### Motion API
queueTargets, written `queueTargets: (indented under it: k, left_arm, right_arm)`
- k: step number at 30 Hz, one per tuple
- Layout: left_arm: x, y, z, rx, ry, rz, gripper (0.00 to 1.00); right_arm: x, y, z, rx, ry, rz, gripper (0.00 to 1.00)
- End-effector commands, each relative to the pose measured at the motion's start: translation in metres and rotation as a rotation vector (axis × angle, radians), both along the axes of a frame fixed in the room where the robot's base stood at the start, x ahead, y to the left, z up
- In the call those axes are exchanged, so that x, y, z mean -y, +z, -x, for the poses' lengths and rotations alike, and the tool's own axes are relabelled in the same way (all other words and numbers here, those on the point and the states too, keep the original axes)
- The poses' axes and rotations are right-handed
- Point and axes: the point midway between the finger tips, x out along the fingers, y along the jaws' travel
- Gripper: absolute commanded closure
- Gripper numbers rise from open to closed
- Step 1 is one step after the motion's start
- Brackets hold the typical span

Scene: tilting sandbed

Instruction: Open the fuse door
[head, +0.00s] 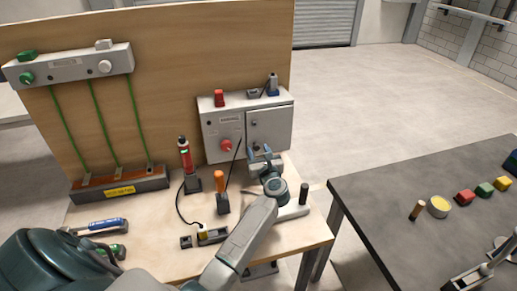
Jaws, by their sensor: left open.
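A grey fuse box (222,131) is mounted low on the wooden back panel. Its right half is the fuse door (270,128), a pale grey panel with a small dark latch near its upper left edge. The door looks shut. My left gripper (262,152) is open in front of the door's lower part, with its fingers pointing up toward it. I cannot tell whether the fingers touch the door. The gripper and wrist hide the door's lower edge.
A red knob (226,146) is on the box's left half. A red bottle (185,154) and an orange-handled tool (220,185) stand left of my arm. A dark table (390,200) with several small blocks is at right. Bare floor lies behind it.

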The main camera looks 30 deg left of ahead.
Motion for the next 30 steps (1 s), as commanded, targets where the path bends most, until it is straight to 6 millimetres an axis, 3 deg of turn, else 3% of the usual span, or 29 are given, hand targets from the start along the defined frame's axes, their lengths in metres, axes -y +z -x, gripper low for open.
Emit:
queueTargets:
  k: [9, 16, 23, 30]
  left_arm:
    - [-0.003, 0.000, -0.002, 0.001, 0.000, 0.001, 0.56]
    - [-0.002, 0.000, -0.002, 0.001, 0.000, 0.001, 0.99]
    - [0.000, -0.002, -0.002, 0.001, 0.012, 0.000, 1.00]
    - [0.021, -0.008, 0.002, 0.004, 0.149, 0.002, 1.00]
  right_arm:
    - [0.000, 0.001, 0.000, 0.000, 0.000, 0.000, 0.64]
    - [0.000, 0.001, 0.000, 0.000, 0.000, 0.000, 0.64]
    - [0.000, -0.004, 0.000, 0.000, 0.000, 0.001, 0.64]
    - [0.001, -0.041, 0.000, 0.000, 0.000, 0.001, 0.64]
